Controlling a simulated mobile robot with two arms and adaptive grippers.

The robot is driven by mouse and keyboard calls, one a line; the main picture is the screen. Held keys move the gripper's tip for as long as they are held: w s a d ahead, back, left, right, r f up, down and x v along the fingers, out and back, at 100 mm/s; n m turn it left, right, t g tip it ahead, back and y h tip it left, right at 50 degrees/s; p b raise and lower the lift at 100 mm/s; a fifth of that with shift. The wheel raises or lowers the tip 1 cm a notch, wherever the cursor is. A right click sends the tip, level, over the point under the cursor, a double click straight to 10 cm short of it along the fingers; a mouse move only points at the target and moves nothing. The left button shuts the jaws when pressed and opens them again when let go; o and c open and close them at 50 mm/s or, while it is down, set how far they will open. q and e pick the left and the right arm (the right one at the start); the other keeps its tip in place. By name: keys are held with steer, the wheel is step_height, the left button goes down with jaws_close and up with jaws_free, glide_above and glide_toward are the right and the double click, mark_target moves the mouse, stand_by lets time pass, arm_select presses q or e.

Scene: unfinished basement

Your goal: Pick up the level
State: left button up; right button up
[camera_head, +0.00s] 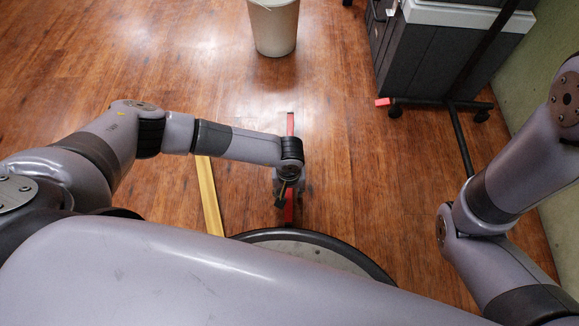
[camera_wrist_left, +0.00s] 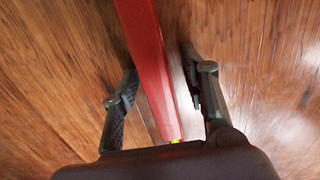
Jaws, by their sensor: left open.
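The level is a long red bar (camera_head: 290,124) lying on the wooden floor in front of my base. In the head view its far end shows beyond my left wrist and a near part shows below the gripper; my wrist hides its middle. My left gripper (camera_head: 285,197) is over the level, pointing down. In the left wrist view the level (camera_wrist_left: 148,55) runs between the two open fingers of the gripper (camera_wrist_left: 160,92), with a gap to the right finger. A small yellow-green spot shows at its lower end. My right gripper is out of view.
A yellow wooden strip (camera_head: 209,195) lies on the floor left of the level. A pale bucket (camera_head: 274,27) stands at the top. A dark cabinet (camera_head: 425,60) and a wheeled stand (camera_head: 440,103) are at the upper right, near a green wall. Open floor lies between.

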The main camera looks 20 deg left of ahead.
arm_select(q)
steer(key=shift+c, duration=0.2)
jaws_close()
stand_by(0.6)
